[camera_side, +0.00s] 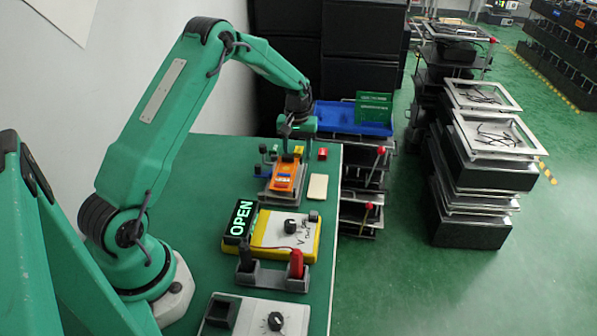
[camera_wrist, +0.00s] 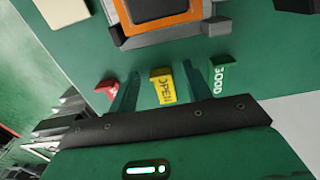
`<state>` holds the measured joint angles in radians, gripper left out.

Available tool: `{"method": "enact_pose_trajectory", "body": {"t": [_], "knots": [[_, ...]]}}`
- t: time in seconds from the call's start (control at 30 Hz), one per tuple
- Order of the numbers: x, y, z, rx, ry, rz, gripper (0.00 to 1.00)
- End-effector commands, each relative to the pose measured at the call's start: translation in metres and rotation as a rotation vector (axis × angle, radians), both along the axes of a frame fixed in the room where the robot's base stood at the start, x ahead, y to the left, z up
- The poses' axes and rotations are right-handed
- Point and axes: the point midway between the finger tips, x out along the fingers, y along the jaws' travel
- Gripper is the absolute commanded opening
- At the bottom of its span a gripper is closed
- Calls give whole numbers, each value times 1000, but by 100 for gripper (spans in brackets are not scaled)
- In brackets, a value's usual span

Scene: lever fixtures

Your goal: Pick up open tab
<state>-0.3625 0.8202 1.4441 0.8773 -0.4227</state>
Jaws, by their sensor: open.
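A red tab (camera_wrist: 108,88) is just left of the left finger, and a green tab (camera_wrist: 222,78) with white lettering is just right of the right finger.
An orange device (camera_side: 284,177) in a grey holder sits just in front of my gripper, with a beige block (camera_side: 318,187) beside it. Nearer are a lit OPEN sign (camera_side: 240,219) and a yellow-edged box (camera_side: 283,236) with a knob. The table's right edge is close.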

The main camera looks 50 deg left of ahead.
Motion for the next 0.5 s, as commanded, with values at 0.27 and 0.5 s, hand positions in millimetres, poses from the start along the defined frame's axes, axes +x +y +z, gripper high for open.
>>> {"method": "enact_pose_trajectory", "body": {"t": [0.27,0.5], "knots": [[0,0,0,0,0,0,28],[0,0,0,0,0,0,1]]}}
